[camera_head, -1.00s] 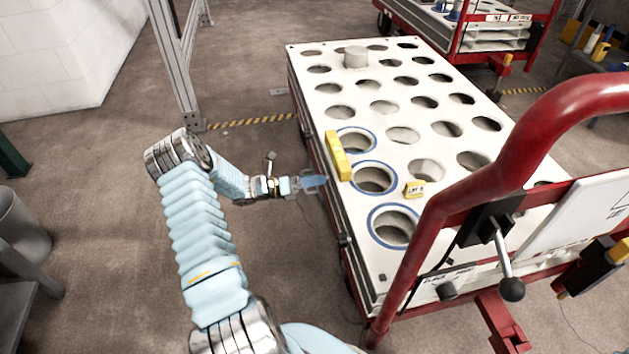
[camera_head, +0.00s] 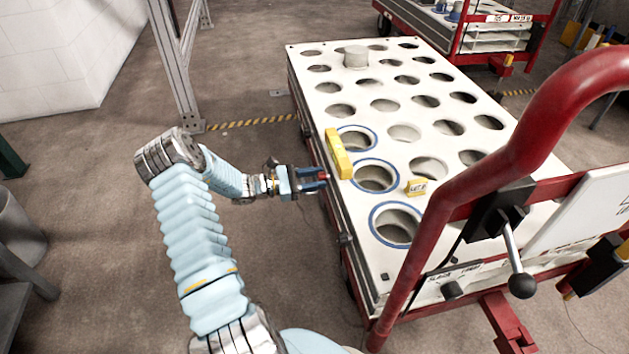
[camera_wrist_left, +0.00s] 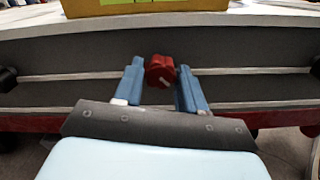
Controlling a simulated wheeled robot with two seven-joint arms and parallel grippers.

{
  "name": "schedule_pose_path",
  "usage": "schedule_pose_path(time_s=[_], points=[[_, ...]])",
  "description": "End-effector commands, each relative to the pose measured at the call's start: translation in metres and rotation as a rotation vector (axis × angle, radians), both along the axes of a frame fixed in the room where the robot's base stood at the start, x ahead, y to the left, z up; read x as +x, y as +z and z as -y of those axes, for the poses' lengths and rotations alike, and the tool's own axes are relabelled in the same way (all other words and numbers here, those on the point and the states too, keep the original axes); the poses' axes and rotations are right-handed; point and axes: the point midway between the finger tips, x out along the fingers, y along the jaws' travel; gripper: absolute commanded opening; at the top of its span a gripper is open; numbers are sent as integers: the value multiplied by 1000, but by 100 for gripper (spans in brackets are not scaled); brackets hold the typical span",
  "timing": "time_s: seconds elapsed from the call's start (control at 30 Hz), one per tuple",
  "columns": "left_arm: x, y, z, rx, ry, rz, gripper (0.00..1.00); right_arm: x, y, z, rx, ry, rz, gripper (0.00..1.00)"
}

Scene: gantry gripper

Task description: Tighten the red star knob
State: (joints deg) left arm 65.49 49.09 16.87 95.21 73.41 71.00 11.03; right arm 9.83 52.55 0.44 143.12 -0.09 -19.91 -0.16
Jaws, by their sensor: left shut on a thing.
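The red star knob (camera_wrist_left: 158,68) sits on the grey side face of the white cart, with a small pale mark on its front. In the head view only a small bit of red (camera_head: 324,176) shows between the fingertips. My left gripper (camera_head: 314,179) reaches in from the left at the cart's long side. In the left wrist view its two blue fingers (camera_wrist_left: 160,85) stand on either side of the knob and are shut on it. The knob's mounting behind it is hidden. My right gripper is not in view.
The white cart top (camera_head: 400,110) has rows of round holes, some with blue rims. A yellow block (camera_head: 338,154) lies at its edge above the knob. Dark knobs (camera_wrist_left: 6,79) flank the red one. A red handle frame (camera_head: 440,210) rises at right.

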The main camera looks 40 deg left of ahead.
Motion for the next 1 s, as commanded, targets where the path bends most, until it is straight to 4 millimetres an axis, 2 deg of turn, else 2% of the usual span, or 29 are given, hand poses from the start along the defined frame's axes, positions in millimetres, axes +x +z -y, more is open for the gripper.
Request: schedule_pose_path(time_s=[0.6,1.0], points=[[-1,-4,0,431,-1,339,10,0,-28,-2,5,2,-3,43],[-1,-3,0,581,0,459,10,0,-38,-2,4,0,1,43]])
